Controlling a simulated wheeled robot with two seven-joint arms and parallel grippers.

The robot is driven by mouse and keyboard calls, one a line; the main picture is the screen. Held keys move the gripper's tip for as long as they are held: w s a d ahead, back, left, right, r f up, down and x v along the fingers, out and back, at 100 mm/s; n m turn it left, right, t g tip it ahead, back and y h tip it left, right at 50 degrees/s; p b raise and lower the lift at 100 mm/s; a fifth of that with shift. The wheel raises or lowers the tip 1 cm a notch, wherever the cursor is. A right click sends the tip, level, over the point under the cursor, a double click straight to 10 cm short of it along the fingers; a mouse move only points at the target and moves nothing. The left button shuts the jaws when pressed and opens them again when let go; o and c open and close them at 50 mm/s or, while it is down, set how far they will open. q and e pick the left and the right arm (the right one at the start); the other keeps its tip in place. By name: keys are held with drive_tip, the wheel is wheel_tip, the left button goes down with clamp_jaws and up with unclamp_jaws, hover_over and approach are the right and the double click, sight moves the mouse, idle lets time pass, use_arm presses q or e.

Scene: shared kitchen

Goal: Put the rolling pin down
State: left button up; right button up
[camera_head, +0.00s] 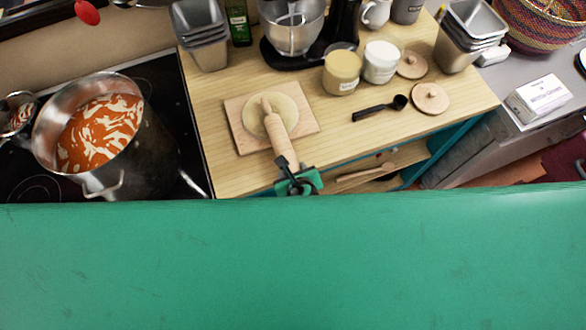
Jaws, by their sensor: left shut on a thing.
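The wooden rolling pin (279,137) points away from me. Its far end lies over a round of pale dough (286,106) on a square wooden board (242,132). My left gripper (290,167) is shut on the near end of the rolling pin, just at the counter's front edge. I cannot tell whether the pin touches the dough or is held slightly above it. My right gripper is not in view.
A pot of red soup (98,130) stands on the stove at left. A mixer bowl (291,28), two jars (342,72) (381,62), a black scoop (380,108) and wooden lids (430,98) are on the counter (225,175). Counter between board and scoop is clear. The view's lower half is blocked.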

use_arm(q)
drive_tip(key=o, duration=1.1)
drive_tip(key=shift+r, duration=0.1)
drive_tip(key=shift+b+v, duration=1.85)
drive_tip(key=shift+v, duration=4.5)
drive_tip(key=shift+w+a+r, duration=0.15)
drive_tip(key=shift+w+r, duration=0.05)
